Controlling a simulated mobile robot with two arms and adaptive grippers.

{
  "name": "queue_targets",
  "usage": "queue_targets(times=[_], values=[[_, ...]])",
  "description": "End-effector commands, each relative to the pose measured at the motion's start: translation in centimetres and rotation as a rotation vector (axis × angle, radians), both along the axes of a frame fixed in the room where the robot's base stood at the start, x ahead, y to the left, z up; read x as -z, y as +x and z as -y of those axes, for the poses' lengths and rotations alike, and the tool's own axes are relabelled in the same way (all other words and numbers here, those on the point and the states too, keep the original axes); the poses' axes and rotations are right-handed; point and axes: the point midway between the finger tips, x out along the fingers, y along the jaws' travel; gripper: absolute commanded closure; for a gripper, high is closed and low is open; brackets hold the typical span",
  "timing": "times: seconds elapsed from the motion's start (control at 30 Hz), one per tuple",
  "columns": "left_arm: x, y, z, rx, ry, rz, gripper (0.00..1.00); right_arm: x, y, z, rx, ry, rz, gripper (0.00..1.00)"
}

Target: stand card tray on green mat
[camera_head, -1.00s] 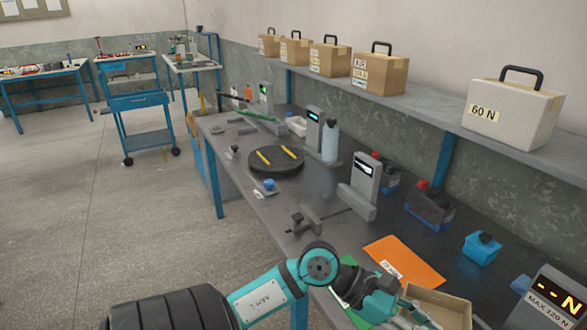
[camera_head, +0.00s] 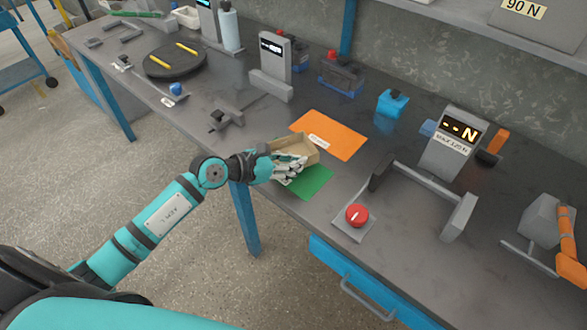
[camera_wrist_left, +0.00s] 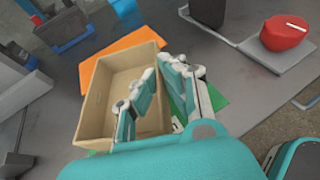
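The card tray (camera_head: 308,150) is an open, empty brown box. It overlaps the edges of the orange mat and the green mat (camera_head: 315,183) in the head view; I cannot tell whether it touches the bench. My left gripper (camera_head: 290,168) is at its near side. In the left wrist view, the fingers (camera_wrist_left: 158,82) straddle one wall of the tray (camera_wrist_left: 98,100), one inside and one outside, and look closed on it. Green mat (camera_wrist_left: 207,97) shows on both sides of the tray there; its middle is hidden. My right gripper is out of view.
An orange mat (camera_head: 338,137) with a label lies behind the tray. A blue container (camera_head: 392,103) and a force display (camera_head: 452,142) stand farther back. The bench's front edge is close.

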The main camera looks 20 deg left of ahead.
Motion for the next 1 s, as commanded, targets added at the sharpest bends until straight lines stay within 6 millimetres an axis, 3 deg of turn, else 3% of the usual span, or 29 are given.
queue_targets(times=[0.1, 0.2, 0.57, 0.77, 1.0], values=[[2.1, -0.1, 0.1, 0.000, -0.003, -0.005, 1.00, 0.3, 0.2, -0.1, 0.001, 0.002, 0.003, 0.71], [2.8, -0.1, 0.0, 0.000, -0.002, -0.003, 1.00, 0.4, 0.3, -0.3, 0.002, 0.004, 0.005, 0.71], [3.3, -0.1, 0.0, 0.001, 0.000, -0.002, 1.00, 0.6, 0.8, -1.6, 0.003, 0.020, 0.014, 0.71], [3.1, -0.1, 0.0, 0.001, 0.000, -0.002, 0.71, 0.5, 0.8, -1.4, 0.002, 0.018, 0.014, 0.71], [3.1, -0.1, 0.0, 0.001, 0.000, -0.002, 0.71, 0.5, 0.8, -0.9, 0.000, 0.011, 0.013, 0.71]])
